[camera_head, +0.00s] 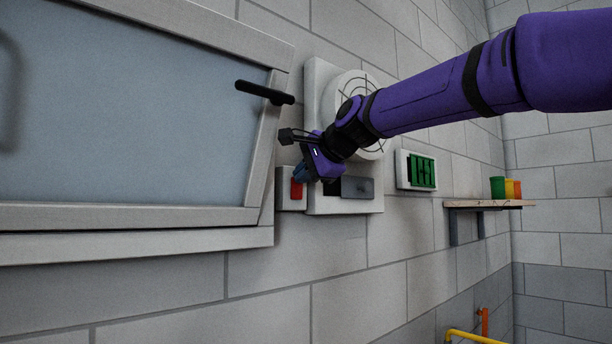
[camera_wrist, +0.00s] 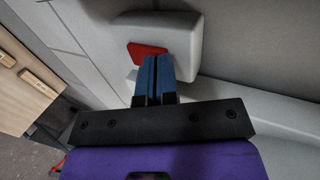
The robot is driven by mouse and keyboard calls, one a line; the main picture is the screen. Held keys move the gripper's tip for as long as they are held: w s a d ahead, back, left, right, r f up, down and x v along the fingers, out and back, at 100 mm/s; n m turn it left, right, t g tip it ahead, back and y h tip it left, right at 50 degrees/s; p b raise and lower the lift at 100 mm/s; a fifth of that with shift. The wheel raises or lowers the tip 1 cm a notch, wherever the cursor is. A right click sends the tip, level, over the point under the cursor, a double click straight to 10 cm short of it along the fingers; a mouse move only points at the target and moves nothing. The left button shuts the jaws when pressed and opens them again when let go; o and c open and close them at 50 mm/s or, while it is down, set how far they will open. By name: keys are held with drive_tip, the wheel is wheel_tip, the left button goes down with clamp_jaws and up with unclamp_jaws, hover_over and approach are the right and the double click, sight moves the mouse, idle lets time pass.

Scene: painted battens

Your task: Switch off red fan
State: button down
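A red rocker-like switch (camera_head: 297,189) sits on a small white box (camera_head: 290,203) on the wall, right of the window frame. It also shows in the wrist view (camera_wrist: 148,50), on its white box (camera_wrist: 182,38). My gripper (camera_head: 299,177) has its blue fingers in front of the switch and partly covers it. In the wrist view the blue fingers (camera_wrist: 154,62) are together with nothing between them, their tips over the switch's lower edge. I cannot tell whether they touch it. A round white fan-like unit (camera_head: 352,84) with a dark grille is just above, partly behind my arm.
A grey plate (camera_head: 358,188) is right of the switch. A green louvred panel (camera_head: 422,172) and a shelf (camera_head: 490,203) with coloured cups (camera_head: 498,187) are farther right. A black handle (camera_head: 264,92) juts from the window. Wooden drawers (camera_wrist: 25,85) show in the wrist view.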

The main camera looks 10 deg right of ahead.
drive_tip(key=shift+w+a, duration=0.15)
drive_tip(key=shift+w, duration=0.05)
drive_tip(key=shift+r, duration=0.15)
drive_tip(key=shift+r, duration=0.75)
